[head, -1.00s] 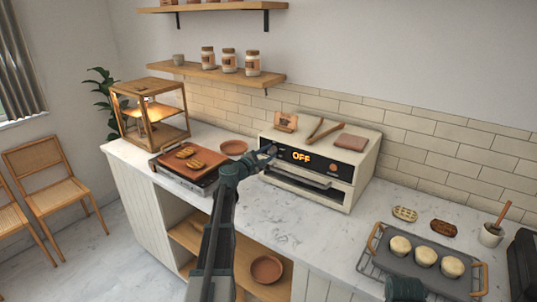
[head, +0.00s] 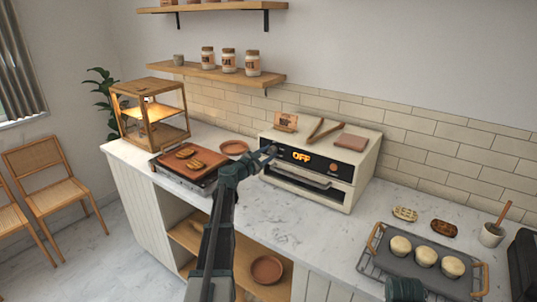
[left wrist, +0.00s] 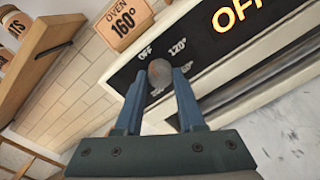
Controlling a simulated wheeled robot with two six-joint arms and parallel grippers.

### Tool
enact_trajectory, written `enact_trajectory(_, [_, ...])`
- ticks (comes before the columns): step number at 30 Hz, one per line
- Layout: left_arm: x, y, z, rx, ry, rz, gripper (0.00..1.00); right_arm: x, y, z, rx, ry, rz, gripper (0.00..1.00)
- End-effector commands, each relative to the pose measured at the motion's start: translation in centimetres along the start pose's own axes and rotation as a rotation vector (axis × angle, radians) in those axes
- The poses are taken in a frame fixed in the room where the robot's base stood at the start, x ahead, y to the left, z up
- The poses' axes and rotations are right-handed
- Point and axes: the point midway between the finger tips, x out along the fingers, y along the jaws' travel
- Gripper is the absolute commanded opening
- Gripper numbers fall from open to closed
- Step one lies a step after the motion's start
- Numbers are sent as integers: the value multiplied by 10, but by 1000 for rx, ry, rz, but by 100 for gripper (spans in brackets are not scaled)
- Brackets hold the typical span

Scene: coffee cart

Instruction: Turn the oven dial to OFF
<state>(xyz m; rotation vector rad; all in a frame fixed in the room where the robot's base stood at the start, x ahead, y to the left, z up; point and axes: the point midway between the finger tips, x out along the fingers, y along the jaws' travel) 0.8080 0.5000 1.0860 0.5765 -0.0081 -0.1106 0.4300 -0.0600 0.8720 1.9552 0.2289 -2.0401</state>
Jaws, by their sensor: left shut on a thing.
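The cream oven (head: 360,170) stands on the counter against the tiled wall, and its display (head: 301,157) reads OFF. My left gripper (head: 268,152) is at the left end of the oven's black front panel. In the left wrist view my left gripper (left wrist: 160,78) is shut on the round brown dial (left wrist: 160,72), with a blue finger on each side. Labels OFF and 120° show on the panel around the dial; lower labels are partly hidden by the fingers. The dial's pointer is not clear.
A griddle (head: 188,164) with bread is left of the oven. A tray (head: 407,264) with buns lies at the right.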

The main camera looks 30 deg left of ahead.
Motion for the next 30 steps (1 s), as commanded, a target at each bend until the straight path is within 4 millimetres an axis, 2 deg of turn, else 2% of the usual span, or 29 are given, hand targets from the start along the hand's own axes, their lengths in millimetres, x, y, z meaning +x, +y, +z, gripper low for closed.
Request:
enact_trajectory(6, [-1,-1,0,2,1,-3,0,0,0,0,0,0,0,0])
enact_trajectory(7, [-1,-1,0,2,1,-3,40,0,0,0,0,0,0,0])
enact_trajectory(12, [-1,-1,0,1,1,-2,68,0,0,0,0,0,0,0])
enact_trajectory(20, [-1,0,0,1,0,-1,68,0,0,0,0,0,0,0])
enact_trajectory(23, [-6,-1,0,1,0,0,68,0,0,0,0,0,0,0])
enact_trajectory(26, [-21,-1,1,1,1,1,68,0,0,0,0,0,0,0])
enact_trajectory(30, [-52,-2,1,1,2,2,68,-1,0,0,0,0,0,0])
